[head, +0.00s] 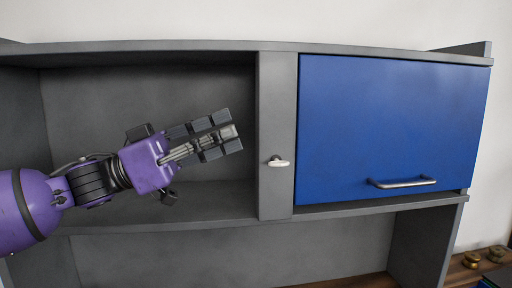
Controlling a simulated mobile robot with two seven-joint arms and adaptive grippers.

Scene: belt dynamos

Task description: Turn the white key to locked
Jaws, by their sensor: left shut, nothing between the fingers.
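The white key (278,162) sits in a lock on the grey vertical panel between the open shelf and the blue door (390,130). Its handle lies roughly level, pointing right. My left gripper (236,138) is shut and empty. It hangs in front of the open shelf, to the left of the key and a little higher, apart from it in the picture. The blue door is closed, with a metal handle (402,182) near its lower edge. My right gripper is not in view.
The grey cabinet (276,120) has an empty open compartment on the left. Below it is an open space above a wooden surface (350,282). Small brass-coloured objects (472,260) stand at the lower right.

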